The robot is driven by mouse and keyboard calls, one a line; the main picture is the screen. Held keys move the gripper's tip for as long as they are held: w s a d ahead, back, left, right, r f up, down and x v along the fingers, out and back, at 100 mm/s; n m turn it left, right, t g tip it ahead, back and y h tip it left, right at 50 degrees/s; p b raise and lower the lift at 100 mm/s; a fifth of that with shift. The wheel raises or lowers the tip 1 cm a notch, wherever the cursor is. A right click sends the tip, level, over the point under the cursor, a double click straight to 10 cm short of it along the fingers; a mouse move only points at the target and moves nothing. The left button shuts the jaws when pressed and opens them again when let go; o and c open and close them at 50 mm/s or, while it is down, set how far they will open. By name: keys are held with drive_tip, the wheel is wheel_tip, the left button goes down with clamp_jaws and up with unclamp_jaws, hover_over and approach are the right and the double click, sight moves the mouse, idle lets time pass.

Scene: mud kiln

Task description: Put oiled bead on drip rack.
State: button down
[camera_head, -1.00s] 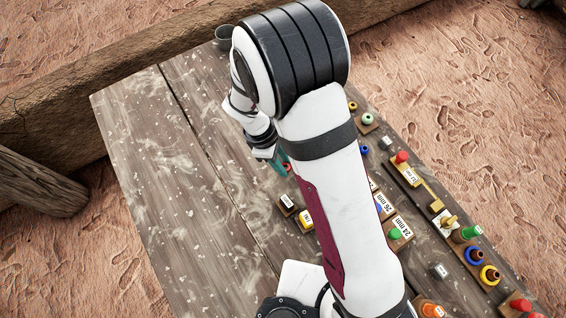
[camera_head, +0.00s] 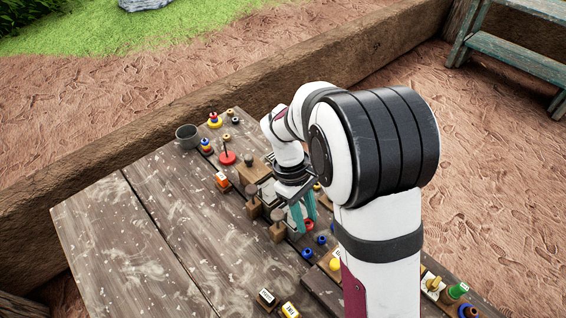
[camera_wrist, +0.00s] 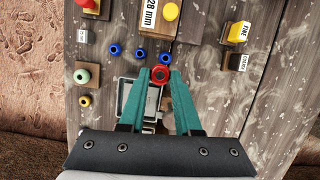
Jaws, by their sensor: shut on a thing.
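A red ring-shaped bead (camera_wrist: 159,75) sits between the teal fingertips of my gripper (camera_wrist: 160,72) in the wrist view. My gripper (camera_head: 305,220) is shut on it, and the bead (camera_head: 309,225) shows just beside the fingertips in the head view. A grey-framed rectangular tray (camera_wrist: 124,95) lies below and partly behind the fingers in the wrist view; part of it is hidden. I cannot tell which thing is the drip rack. Several blue beads (camera_wrist: 140,55) are lined up just beyond the fingertips.
Wooden-handled stamps (camera_head: 278,228) stand left of my gripper. A red disc with a spindle (camera_head: 227,157) and a grey cup (camera_head: 188,136) are at the far end. A block marked 28 mm (camera_wrist: 150,15) lies beyond the blue beads. The table's left side (camera_head: 150,240) is clear.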

drive_tip(key=w+m+y, duration=0.1)
drive_tip(key=w+m, duration=0.1)
drive_tip(key=m, duration=0.1)
drive_tip(key=w+m+y, duration=0.1)
drive_tip(key=w+m, duration=0.1)
drive_tip(key=m, duration=0.2)
drive_tip(key=w+m+g+y, duration=0.1)
drive_tip(key=w+m, duration=0.1)
drive_tip(key=m, duration=0.2)
drive_tip(key=shift+w+a, duration=0.15)
drive_tip(key=shift+w, duration=0.15)
drive_tip(key=w+d+r+m+t+y, duration=0.1)
drive_tip(key=w+d+m+t, duration=0.15)
drive_tip(key=w+m, duration=0.95)
drive_tip(key=w+d+m+t, duration=0.2)
drive_tip(key=w+m+t, duration=0.25)
drive_tip(key=m, duration=1.35)
drive_tip(key=shift+g, duration=0.3)
drive_tip(key=w+a+f, duration=0.1)
drive_tip(key=a+f, duration=0.1)
drive_tip(key=a, duration=0.1)
drive_tip(key=w+a+f, duration=0.2)
drive_tip(key=a, duration=0.2)
drive_tip(key=w+a+f, duration=0.1)
drive_tip(key=a+f, duration=0.1)
drive_tip(key=a, duration=0.1)
drive_tip(key=shift+w+a+f, duration=0.3)
drive_tip(key=shift+a+f, duration=0.05)
drive_tip(key=shift+f, duration=1.95)
drive_tip(key=shift+f, duration=0.1)
